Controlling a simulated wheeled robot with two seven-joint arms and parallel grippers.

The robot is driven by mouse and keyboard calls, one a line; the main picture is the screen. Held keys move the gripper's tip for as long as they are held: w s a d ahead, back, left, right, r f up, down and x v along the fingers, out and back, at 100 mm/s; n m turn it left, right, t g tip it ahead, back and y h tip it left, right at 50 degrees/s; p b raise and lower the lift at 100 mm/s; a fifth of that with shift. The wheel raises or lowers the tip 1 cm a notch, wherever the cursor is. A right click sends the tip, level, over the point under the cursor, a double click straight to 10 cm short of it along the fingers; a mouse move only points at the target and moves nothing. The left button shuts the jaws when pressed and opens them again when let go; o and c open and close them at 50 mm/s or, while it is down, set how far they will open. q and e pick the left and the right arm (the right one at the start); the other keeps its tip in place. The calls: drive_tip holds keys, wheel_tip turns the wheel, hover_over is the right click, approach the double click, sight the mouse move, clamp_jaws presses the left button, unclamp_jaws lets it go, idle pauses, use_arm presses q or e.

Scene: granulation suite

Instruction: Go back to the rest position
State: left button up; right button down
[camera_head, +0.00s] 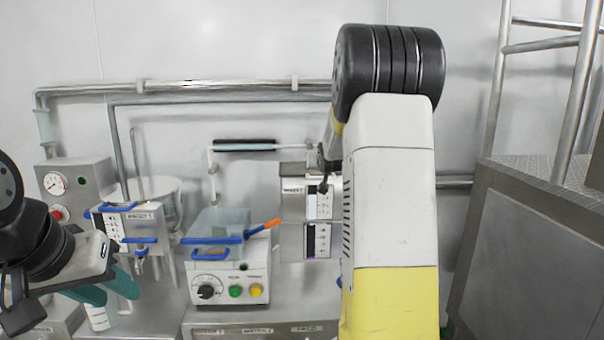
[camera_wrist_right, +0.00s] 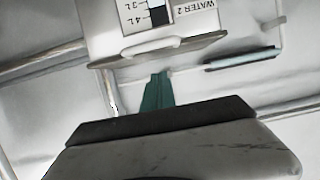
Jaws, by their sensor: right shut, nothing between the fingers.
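My left gripper (camera_head: 118,296) is at the lower left of the head view. Its two teal fingers point down and right with a gap between them, and I see nothing held. My right gripper (camera_wrist_right: 160,74) shows in the right wrist view with its teal fingers together and empty. They point at the underside of a white box marked WATER 2 (camera_wrist_right: 105,35); whether they touch it I cannot tell. In the head view my right arm rises in front and hides most of that gripper. The white box with a scale (camera_head: 293,205) is just left of the arm.
A bench unit with a dial and green and yellow buttons (camera_head: 229,291) carries a blue-handled clear bin (camera_head: 218,225). A gauge box (camera_head: 75,190) and another scaled container (camera_head: 128,224) stand at left. Pipes line the wall. A large grey cabinet (camera_head: 535,265) with rails bounds the right side.

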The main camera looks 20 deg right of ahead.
drive_tip(key=s+a+f, duration=0.2)
drive_tip(key=s+f, duration=0.3)
drive_tip(key=s, duration=0.3)
drive_tip(key=s+a+n+g+y, duration=0.1)
drive_tip(key=s+a+g+y, duration=0.1)
drive_tip(key=s+a, duration=0.4)
drive_tip(key=s+a+n+g+y, duration=0.1)
drive_tip(key=s+a+g, duration=0.2)
drive_tip(key=s, duration=1.2)
drive_tip(key=s+a+n+g+y, duration=0.1)
drive_tip(key=s+a+g+y, duration=0.1)
drive_tip(key=s+a, duration=0.7)
drive_tip(key=s, duration=0.2)
drive_tip(key=shift+s+a+g+y, duration=0.25)
drive_tip(key=shift+s+g+y, duration=0.05)
drive_tip(key=shift+s, duration=0.05)
drive_tip(key=shift+r, duration=0.1)
